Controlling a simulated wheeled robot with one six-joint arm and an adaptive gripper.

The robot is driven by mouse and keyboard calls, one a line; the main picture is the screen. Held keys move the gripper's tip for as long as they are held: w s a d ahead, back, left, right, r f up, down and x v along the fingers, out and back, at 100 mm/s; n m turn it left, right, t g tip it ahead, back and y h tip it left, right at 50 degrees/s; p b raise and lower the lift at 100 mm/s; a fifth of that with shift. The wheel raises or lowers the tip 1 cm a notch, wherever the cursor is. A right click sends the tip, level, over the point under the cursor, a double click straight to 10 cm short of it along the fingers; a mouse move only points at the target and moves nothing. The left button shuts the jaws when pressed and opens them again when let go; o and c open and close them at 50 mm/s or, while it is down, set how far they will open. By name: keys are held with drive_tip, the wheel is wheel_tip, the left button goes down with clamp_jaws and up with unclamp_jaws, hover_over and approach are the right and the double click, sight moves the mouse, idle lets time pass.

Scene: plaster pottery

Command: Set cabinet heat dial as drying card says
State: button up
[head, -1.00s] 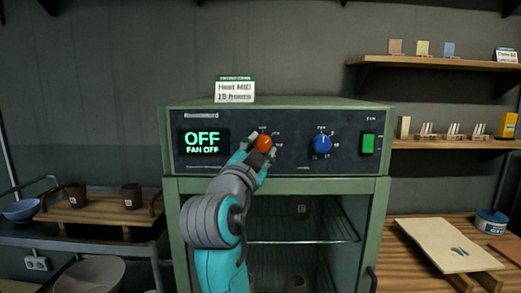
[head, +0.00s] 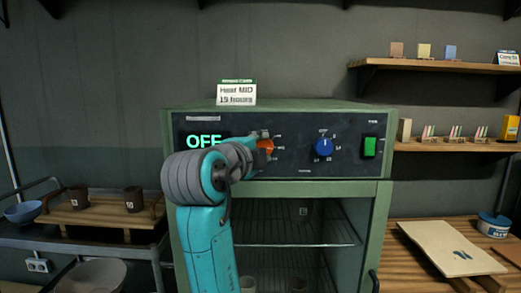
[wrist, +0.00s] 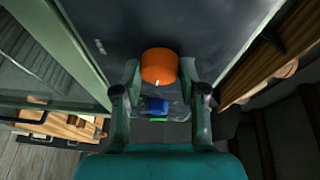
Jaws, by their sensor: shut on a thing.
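The green drying cabinet (head: 280,187) has a dark control panel (head: 205,123) along its top front. The orange dial (head: 265,146) is on this panel, and it shows large in the wrist view (wrist: 158,66) with a pale pointer mark near its lower edge. My gripper (head: 262,146) is shut on the orange dial, one finger on each side. The drying card (head: 236,93) stands on the cabinet top and reads "Heat MID, 15 hours". The display (head: 203,141) shows "OFF"; my arm hides its lower line. The labels around the orange dial are too small or covered to read.
A blue dial (head: 323,147) and a green switch (head: 370,147) sit right of the orange dial. Below is the cabinet's glass door with wire shelves (head: 290,243). A wooden tray with cups (head: 95,215) stands left; a board (head: 450,248) lies right.

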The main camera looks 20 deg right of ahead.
drive_tip(key=shift+m, duration=0.4)
drive_tip(key=o, duration=1.1)
drive_tip(key=shift+o, duration=0.2)
drive_tip(key=shift+y, duration=0.3)
drive_tip(key=v, duration=1.2)
drive_tip(key=shift+w+a+f, duration=0.1)
drive_tip(key=shift+w, duration=0.05)
